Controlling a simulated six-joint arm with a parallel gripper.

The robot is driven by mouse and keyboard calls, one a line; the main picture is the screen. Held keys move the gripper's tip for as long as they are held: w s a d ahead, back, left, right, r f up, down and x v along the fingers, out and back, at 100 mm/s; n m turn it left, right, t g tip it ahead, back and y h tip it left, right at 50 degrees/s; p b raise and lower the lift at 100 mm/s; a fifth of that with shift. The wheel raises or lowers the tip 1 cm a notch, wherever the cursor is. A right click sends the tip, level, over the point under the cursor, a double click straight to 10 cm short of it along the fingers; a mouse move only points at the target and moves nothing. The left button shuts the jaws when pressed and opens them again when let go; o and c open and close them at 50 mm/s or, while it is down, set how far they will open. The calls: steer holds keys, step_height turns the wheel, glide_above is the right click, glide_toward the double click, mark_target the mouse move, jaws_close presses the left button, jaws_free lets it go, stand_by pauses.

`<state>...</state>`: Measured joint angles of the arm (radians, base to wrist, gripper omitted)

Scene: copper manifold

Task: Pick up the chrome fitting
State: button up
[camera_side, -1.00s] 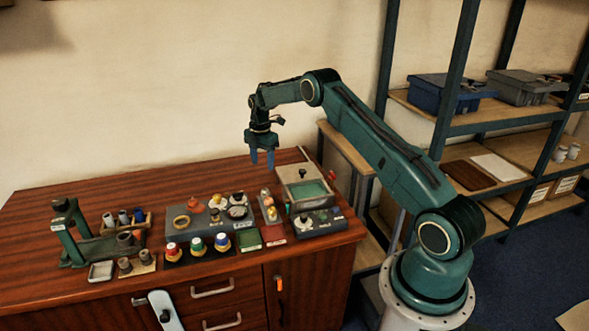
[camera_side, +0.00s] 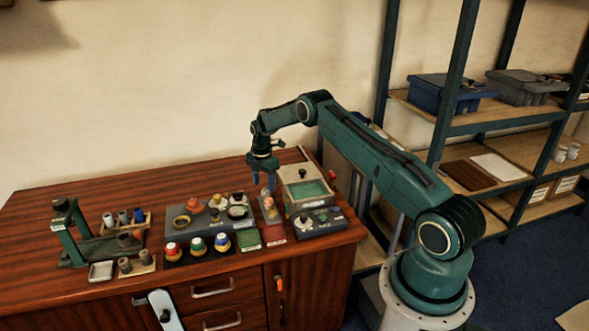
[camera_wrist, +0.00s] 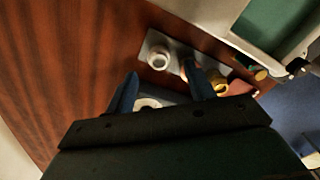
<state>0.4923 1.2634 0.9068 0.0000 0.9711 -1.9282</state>
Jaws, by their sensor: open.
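A pale, silvery ring-shaped piece, likely the chrome fitting (camera_wrist: 158,58), sits on a narrow grey holder (camera_wrist: 146,44) in the wrist view. It lies just beyond my fingertips, roughly between their lines. In the side view the holder stands right of the middle of the bench, with small pieces (camera_side: 268,203) on it, too small to tell apart. My gripper (camera_side: 264,181) is above the far end of this holder, pointing down. In the wrist view my gripper (camera_wrist: 160,76) has its two blue fingers apart with nothing held between them.
A grey box with a green panel (camera_side: 307,190) stands close right of my gripper. A grey plate with knobs and rings (camera_side: 180,209) is at the left. Red, green and blue capped pieces (camera_side: 196,245) stand in front. The bench behind is clear.

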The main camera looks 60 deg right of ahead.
mark_target(265, 190)
steer(key=shift+f, duration=0.1)
steer(key=shift+d+f, duration=0.15)
steer(key=shift+f, duration=2.35)
steer(key=c, duration=1.1)
